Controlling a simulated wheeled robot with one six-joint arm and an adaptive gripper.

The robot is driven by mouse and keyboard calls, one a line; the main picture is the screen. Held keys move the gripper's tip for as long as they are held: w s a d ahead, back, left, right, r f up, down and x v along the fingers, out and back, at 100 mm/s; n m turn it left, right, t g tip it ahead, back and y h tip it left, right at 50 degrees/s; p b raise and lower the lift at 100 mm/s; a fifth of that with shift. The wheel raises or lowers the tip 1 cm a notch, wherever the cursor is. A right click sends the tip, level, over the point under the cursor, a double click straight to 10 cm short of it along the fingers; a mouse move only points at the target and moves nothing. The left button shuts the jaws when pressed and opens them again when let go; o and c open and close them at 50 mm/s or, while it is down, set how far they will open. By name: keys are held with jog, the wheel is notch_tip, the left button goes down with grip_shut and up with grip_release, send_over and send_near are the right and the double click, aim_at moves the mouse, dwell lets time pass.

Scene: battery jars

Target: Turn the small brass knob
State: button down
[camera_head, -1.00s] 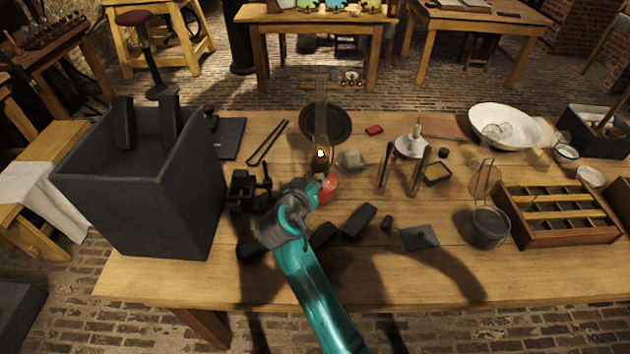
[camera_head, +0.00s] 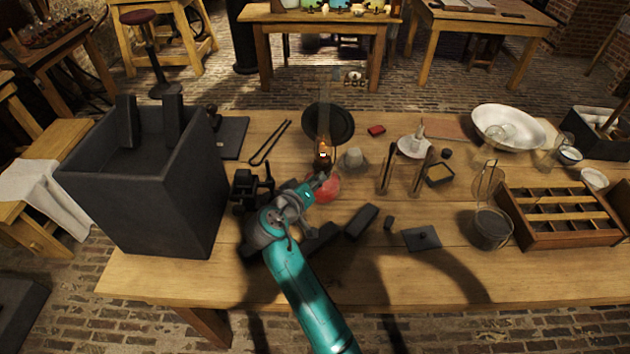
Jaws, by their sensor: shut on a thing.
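An oil lamp stands near the middle of the table, with a clear glass chimney (camera_head: 323,108), a small glowing flame (camera_head: 323,155) and a rounded red base (camera_head: 328,190). My gripper (camera_head: 320,180) is at the lamp's burner, just above the red base, coming from the front left. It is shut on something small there. The small brass knob itself is hidden by the fingers and too small to make out; the grip is where the burner's side is.
A dark round disc (camera_head: 342,122) stands behind the lamp. A small black device (camera_head: 250,190) and a large dark open box (camera_head: 150,200) are to the left. Dark blocks (camera_head: 361,222) lie in front. Glass tubes, a white dish (camera_head: 505,122) and a divided wooden tray (camera_head: 575,240) are to the right.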

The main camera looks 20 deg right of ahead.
jog(key=c, duration=1)
grip_release()
